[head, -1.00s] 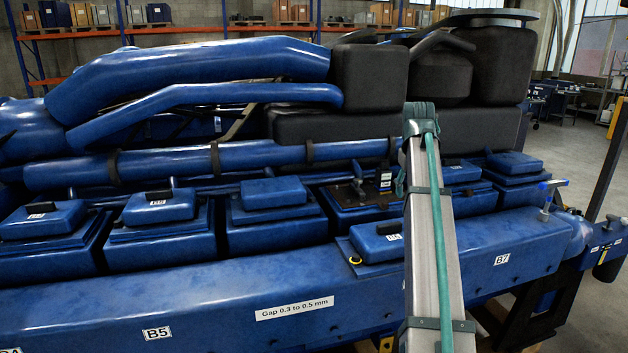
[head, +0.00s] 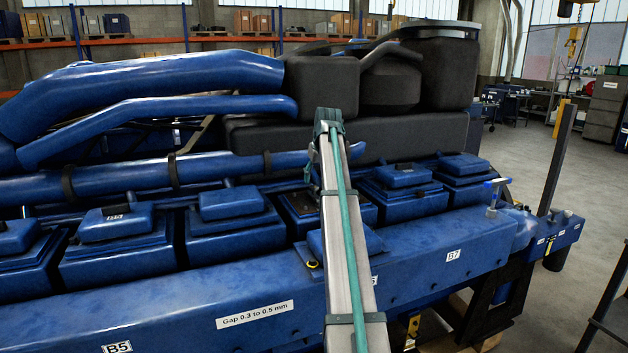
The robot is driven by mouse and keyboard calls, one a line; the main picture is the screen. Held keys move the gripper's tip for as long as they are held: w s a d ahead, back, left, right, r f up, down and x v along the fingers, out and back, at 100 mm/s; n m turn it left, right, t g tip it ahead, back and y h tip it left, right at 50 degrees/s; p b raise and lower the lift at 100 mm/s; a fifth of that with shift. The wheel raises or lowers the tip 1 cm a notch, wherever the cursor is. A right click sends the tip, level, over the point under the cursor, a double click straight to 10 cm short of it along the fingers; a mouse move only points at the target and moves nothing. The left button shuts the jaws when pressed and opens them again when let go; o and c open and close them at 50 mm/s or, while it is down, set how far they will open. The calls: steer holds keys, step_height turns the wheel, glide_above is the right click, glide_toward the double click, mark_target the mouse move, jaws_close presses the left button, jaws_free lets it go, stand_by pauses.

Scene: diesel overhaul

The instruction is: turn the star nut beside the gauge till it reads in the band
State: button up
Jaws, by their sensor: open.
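I cannot make out the star nut or the gauge in the head view. My own grey arm link with a teal cable rises through the middle and hides part of the engine. Behind it is a cylinder housing (head: 300,212) with a dark top and no raised cover in sight; small details on it are too hidden to tell. A loose-looking blue cover (head: 368,240) sits on the ledge in front, partly behind the arm. A label reading "Gap 0.3 to 0.5 mm" (head: 254,314) is on the ledge's front face.
Covered housings (head: 120,245) line the blue engine, below a long blue pipe (head: 120,175). Open floor (head: 535,150) lies to the right.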

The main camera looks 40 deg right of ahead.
mark_target(314, 186)
steer(key=shift+p+x, duration=0.4)
steer(key=shift+x, duration=1.3)
jaws_close()
steer(key=shift+m, duration=0.3)
